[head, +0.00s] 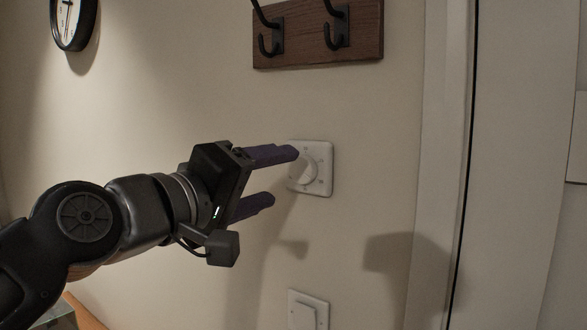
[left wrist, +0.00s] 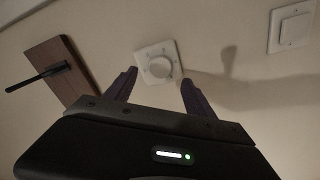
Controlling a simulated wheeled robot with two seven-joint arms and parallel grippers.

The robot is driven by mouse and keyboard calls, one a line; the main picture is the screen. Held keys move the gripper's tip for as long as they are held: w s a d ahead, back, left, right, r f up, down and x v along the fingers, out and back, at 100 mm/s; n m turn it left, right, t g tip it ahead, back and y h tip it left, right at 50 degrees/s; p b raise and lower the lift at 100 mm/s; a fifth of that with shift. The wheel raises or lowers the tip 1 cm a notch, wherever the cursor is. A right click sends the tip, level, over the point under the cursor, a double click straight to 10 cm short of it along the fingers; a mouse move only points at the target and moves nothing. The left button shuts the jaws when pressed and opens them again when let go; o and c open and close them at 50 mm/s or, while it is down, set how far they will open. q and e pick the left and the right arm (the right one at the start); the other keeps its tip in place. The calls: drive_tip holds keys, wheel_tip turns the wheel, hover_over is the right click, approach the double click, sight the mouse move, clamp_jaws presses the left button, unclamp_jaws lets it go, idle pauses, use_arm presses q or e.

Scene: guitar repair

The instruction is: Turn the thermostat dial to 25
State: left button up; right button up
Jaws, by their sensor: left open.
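The thermostat is a white square plate (head: 325,181) on the wall with a round white dial (head: 308,170) in its middle. My left gripper (head: 284,177) is open in front of it, and its upper finger covers part of the plate and dial in the head view. In the left wrist view the dial (left wrist: 160,67) shows beyond and between the two spread fingertips (left wrist: 158,78), with nothing held. The fingers look apart from the dial. The markings are too small to read. My right gripper is not in view.
A wooden rack (head: 368,30) with black hooks hangs above the thermostat. A white wall switch (head: 308,311) is below it. A door frame (head: 446,150) stands to the right, and a round clock (head: 73,22) hangs at the upper left.

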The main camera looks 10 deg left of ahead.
sight(300, 171)
use_arm(q)
drive_tip(key=p+x, duration=0.1)
drive_tip(key=x, duration=0.3)
drive_tip(key=shift+w, duration=0.2)
drive_tip(key=shift+w+d+p, duration=0.3)
drive_tip(key=shift+w, duration=0.3)
drive_tip(key=shift+c, duration=0.5)
drive_tip(key=c, duration=1.3)
drive_tip(key=shift+o, duration=0.2)
